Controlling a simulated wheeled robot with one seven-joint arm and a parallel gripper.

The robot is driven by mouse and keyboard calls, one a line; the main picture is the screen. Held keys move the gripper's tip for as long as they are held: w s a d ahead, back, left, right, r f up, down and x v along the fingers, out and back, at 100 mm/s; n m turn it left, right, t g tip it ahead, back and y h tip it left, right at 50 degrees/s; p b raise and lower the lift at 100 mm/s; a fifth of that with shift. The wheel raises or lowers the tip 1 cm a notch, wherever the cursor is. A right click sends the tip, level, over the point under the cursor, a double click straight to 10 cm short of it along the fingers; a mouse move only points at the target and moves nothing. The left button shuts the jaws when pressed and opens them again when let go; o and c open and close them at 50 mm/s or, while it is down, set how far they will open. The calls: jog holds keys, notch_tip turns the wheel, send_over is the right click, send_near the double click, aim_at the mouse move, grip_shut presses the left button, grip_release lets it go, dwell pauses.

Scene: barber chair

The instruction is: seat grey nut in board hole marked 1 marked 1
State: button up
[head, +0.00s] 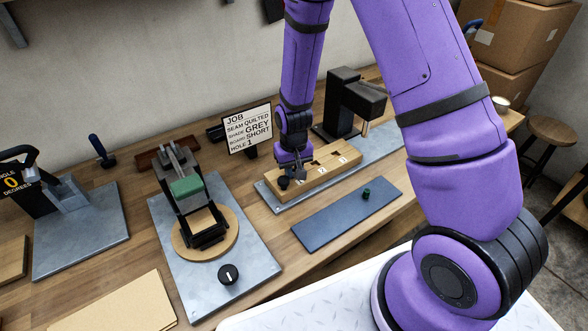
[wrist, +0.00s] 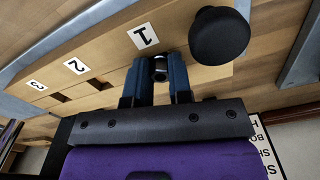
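The wooden board (head: 318,178) has white labels 1, 2 and 3. In the wrist view, label 1 (wrist: 143,37) is just beyond my fingertips. My gripper (wrist: 159,72) is low over the label 1 end of the board, fingers pointing down at it. A small grey piece, seemingly the grey nut (wrist: 160,69), is held between the two fingers. The hole at label 1 is hidden by the fingers, so I cannot tell whether the nut touches it. In the head view my gripper (head: 294,164) covers label 1. Dark openings show by labels 2 (wrist: 75,66) and 3 (wrist: 37,85).
A black round knob (wrist: 219,38) stands at the board's end, close beside my fingers. A blue mat (head: 340,216) with a green nut (head: 365,194) lies in front. A black press (head: 350,100) stands behind. The job sign (head: 248,129) reads grey, short, hole 1.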

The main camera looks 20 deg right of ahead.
jog(key=shift+o, duration=0.5)
notch_tip(320, 180, up, 12)
jog(key=shift+r, duration=0.25)
jog(key=s+d+r+t, duration=0.15)
jog(key=s+r, duration=0.25)
jog(key=r, duration=0.5)
jog(key=s+d+r+t, duration=0.15)
jog(key=s+r, duration=0.25)
jog(key=r, duration=0.4)
jog(key=s+d+r+t, duration=0.1)
jog(key=s+d+r, duration=0.1)
jog(key=s+r, duration=0.3)
jog(key=s+d+r+t, duration=0.1)
jog(key=s+r, duration=0.3)
jog(key=s, duration=0.7)
jog(key=shift+d+r, duration=0.4)
jog(key=shift+d, duration=0.05)
